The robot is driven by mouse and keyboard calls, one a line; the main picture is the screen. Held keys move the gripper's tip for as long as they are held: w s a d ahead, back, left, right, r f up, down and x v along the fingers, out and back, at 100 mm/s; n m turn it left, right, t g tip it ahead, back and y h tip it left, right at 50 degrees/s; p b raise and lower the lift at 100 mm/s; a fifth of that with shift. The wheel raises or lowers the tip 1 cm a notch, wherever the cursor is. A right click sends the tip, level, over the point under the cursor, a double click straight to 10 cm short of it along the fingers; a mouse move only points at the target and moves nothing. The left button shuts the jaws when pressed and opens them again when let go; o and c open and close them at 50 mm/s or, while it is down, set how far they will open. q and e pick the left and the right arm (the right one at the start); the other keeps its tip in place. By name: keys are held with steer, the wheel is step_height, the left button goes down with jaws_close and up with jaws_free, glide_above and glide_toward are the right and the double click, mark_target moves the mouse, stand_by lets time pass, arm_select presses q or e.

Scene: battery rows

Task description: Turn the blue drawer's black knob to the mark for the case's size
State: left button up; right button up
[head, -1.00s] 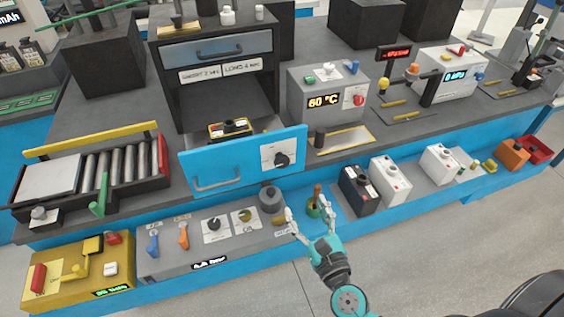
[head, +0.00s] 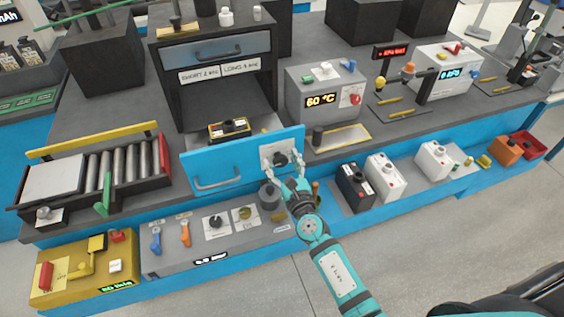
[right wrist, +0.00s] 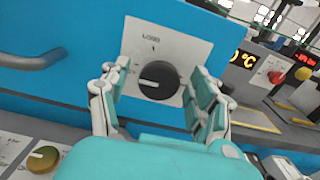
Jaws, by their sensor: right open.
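The blue drawer (head: 214,162) is pulled out of the dark cabinet (head: 213,62). Its black knob (right wrist: 159,80) sits on a white plate (right wrist: 166,48) on the drawer front; in the right wrist view the knob's pale line points to the left. The word at the plate's top reads like "LONG". My right gripper (right wrist: 155,95) is open, its fingers on either side of the knob, apart from it as far as I can see. A black and yellow case (head: 229,129) lies in the drawer. Signs (head: 228,73) above read "SHORT 2 sec" and "LONG 4 sec", small and blurred. My left gripper is out of view.
A grey panel (head: 185,262) with levers and knobs lies below the drawer. A grey box (head: 324,91) showing "60 °C" stands to the right. Black (head: 354,188) and white (head: 386,178) battery-like boxes stand on the front ledge. The drawer handle (head: 218,185) is left of the knob.

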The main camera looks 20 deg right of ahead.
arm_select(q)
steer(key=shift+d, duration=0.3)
arm_select(e)
steer(key=shift+c, duration=1)
steer(key=c, duration=0.9)
steer(key=shift+c, duration=0.2)
